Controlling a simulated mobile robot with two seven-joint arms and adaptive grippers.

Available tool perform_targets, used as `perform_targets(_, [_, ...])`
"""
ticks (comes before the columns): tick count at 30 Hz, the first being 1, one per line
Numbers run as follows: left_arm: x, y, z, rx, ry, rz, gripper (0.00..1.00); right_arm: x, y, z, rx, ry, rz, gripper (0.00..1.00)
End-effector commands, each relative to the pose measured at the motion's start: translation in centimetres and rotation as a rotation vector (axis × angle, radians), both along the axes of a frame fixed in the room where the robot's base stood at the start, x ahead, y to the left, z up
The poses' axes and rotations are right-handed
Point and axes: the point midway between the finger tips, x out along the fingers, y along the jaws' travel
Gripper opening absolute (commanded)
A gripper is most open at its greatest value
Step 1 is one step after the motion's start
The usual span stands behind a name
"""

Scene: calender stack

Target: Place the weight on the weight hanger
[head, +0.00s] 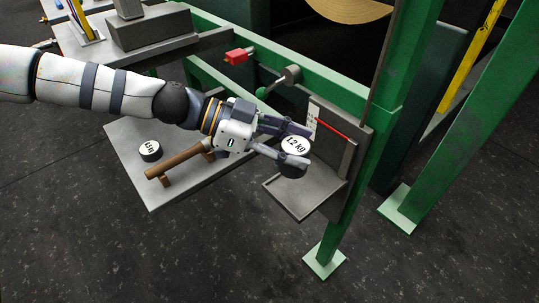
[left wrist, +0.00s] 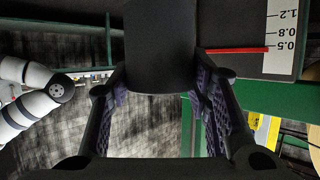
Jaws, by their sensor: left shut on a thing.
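My left gripper (head: 288,146) is shut on a black weight (head: 292,171) with a white top marked 1.2 kg. It holds the weight upright by its sides, over or just above the grey weight hanger (head: 293,206). The hanger is a shallow tray with a low rim and an upright back plate. I cannot tell whether the weight touches the tray. In the left wrist view the weight (left wrist: 160,45) is a dark block between the fingers. A red pointer (head: 334,130) lies across a white scale (left wrist: 282,40), near its 0.5 mark. My right gripper is not in view.
A smaller weight (head: 150,151) and a wooden rod (head: 178,160) rest on a grey shelf (head: 200,182) at the left. A green frame post (head: 398,75) stands right of the hanger. The floor in front is clear.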

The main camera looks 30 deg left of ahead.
Motion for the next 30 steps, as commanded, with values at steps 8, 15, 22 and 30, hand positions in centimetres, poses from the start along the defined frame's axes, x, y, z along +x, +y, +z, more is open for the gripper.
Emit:
perform_targets(8, [2.6, -1.6, -3.8, -0.003, 0.002, -0.001, 0.00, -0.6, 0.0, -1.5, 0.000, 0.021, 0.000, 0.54])
perform_targets(15, [3.4, -2.1, -7.3, -0.003, 0.005, 0.001, 0.00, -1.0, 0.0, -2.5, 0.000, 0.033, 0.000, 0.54])
perform_targets(22, [3.4, -2.1, -7.8, -0.003, -0.001, 0.000, 0.00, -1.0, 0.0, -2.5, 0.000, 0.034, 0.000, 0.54])
perform_targets(30, [3.3, -2.0, -8.1, 0.002, 0.003, 0.002, 0.65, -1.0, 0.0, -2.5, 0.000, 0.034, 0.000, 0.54])
